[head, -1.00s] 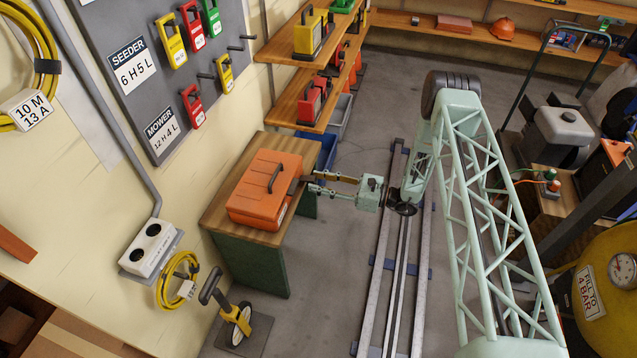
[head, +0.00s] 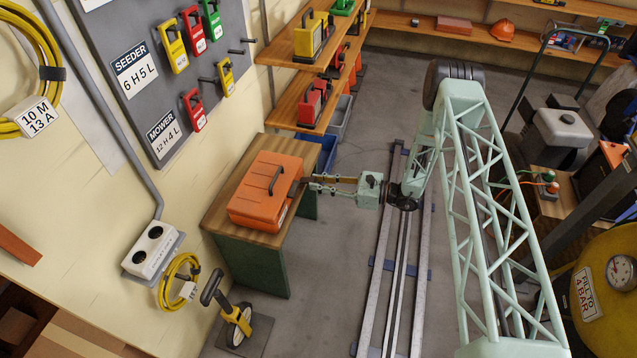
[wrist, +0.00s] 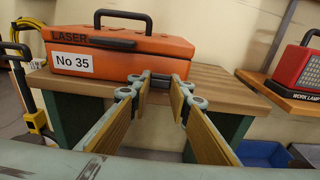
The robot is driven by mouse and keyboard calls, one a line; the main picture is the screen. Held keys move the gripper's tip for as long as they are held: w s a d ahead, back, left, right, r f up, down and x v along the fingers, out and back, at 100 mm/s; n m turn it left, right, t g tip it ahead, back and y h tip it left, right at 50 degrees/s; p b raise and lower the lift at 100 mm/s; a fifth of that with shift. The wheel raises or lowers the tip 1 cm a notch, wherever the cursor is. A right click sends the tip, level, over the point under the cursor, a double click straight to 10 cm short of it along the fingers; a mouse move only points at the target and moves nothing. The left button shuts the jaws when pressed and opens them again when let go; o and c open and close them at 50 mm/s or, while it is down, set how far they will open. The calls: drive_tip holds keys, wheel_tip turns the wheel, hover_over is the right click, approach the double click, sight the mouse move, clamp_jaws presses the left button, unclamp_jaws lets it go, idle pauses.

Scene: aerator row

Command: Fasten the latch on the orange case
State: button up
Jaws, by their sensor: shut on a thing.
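The orange case (head: 265,191) lies on a wooden-topped bench, its lid down and its dark carry handle on top. In the wrist view the case (wrist: 180,58) shows the words LASER and No 35 on its side. My gripper (head: 309,183) reaches the case's right side in the head view. In the wrist view my gripper (wrist: 161,80) is shut on a small dark piece, the latch (wrist: 160,75), at the case's lower edge. The fingertips hide part of the latch, and I cannot tell whether it is fastened.
The bench top (head: 222,213) has bare wood around the case. A measuring wheel (head: 238,318) stands before the bench. Floor rails (head: 398,260) run past it.

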sight(312, 179)
drive_tip(key=shift+w+a+r+g+h+p, duration=0.1)
drive_tip(key=shift+a+r+g+h+p, duration=0.3)
drive_tip(key=shift+r+h+p, duration=0.6)
drive_tip(key=shift+w+a+r+g+h+p, duration=0.1)
drive_tip(key=shift+a+r+g+h+p, duration=0.4)
drive_tip(key=shift+h+p, duration=0.85)
drive_tip(key=shift+w+a+r+g+h+p, duration=0.1)
drive_tip(key=shift+a+r+g+h+p, duration=0.15)
drive_tip(key=shift+r+h+p, duration=0.9)
drive_tip(key=h+p, duration=0.1)
drive_tip(key=a+h+p, duration=0.1)
drive_tip(key=p, duration=0.1)
drive_tip(key=h+p, duration=0.1)
drive_tip(key=shift+w+a+r+g+h, duration=0.2)
drive_tip(key=shift+a+r+g+h, duration=0.05)
drive_tip(key=shift+a+g+h, duration=0.15)
drive_tip(key=shift+p, duration=0.55)
drive_tip(key=shift+w+a+h+p, duration=0.1)
drive_tip(key=shift+a+h+p, duration=0.1)
drive_tip(key=shift+h+p, duration=0.6)
drive_tip(key=o, duration=0.9)
drive_tip(key=shift+c, duration=0.2)
drive_tip(key=shift+r, duration=0.1)
